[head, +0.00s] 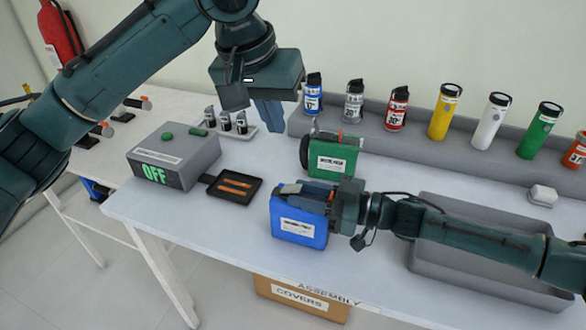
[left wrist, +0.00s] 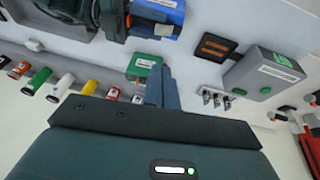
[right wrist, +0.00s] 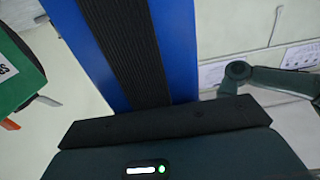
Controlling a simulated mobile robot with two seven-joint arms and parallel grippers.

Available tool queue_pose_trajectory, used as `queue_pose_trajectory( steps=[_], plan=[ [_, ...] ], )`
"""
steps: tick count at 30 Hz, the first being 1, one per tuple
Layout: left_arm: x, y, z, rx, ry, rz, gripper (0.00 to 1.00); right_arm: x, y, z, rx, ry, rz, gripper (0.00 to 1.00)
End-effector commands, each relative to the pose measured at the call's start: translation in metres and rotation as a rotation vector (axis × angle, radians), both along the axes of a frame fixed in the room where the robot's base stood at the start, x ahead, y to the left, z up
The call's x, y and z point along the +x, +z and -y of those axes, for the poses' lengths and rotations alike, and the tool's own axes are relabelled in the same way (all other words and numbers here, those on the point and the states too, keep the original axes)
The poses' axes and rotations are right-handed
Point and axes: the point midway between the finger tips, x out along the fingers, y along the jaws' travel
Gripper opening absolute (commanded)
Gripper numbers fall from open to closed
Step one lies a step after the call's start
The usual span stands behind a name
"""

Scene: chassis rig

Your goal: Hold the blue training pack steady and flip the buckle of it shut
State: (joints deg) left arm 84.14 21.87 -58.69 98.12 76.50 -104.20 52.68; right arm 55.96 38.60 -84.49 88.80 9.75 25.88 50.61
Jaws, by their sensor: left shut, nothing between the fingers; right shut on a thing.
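The blue training pack (head: 300,231) stands upright near the table's front edge, its white label facing front. A dark grey buckle part (head: 292,188) shows on its top; I cannot tell its exact position. My right gripper (head: 335,205) is shut on the pack from its right side. In the right wrist view the pack (right wrist: 178,50) fills the middle, with a black ribbed strip (right wrist: 128,50) along it. My left gripper (head: 269,115) is shut and empty, raised above the table behind the pack. Its closed fingers show in the left wrist view (left wrist: 160,85), apart from the pack (left wrist: 158,25).
A green pack (head: 333,162) stands just behind the blue one. To the left are a grey OFF box (head: 175,158) and a black tray (head: 234,188) with orange strips. Several cans and bottles line a grey rack (head: 370,135) at the back. A grey bin (head: 470,262) lies at right.

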Motion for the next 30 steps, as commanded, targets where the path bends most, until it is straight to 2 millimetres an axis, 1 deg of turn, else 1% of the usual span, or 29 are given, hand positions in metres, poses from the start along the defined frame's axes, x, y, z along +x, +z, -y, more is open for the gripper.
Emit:
queue_pose_trajectory(
  steps=[2,5,8,18,21,24,30],
  plan=[
    [0.001,-0.002,0.002,0.009,-0.008,-0.016,0.0,0.0,0.0,0.0,0.0,-0.001,0.0,0.0],
    [0.003,-0.011,0.004,0.011,-0.012,-0.021,0.0,0.0,0.0,0.0,0.0,-0.001,0.0,0.0],
    [0.007,-0.028,0.006,0.012,-0.01,-0.02,0.0,0.0,0.0,0.0,0.0,-0.001,0.0,0.0],
    [0.024,-0.096,0.02,0.011,-0.009,-0.019,0.0,0.0,0.0,0.0,-0.001,-0.001,0.0,0.0],
    [0.023,-0.111,0.025,0.01,-0.01,-0.018,0.0,0.0,0.0,0.0,-0.001,-0.001,0.0,0.0],
    [0.022,-0.123,0.028,0.009,-0.009,-0.017,0.0,0.0,0.0,0.0,-0.001,-0.001,0.0,0.0],
    [0.021,-0.132,0.031,0.009,-0.009,-0.015,0.0,0.0,0.0,0.0,-0.001,-0.001,0.0,0.0]
  ],
)
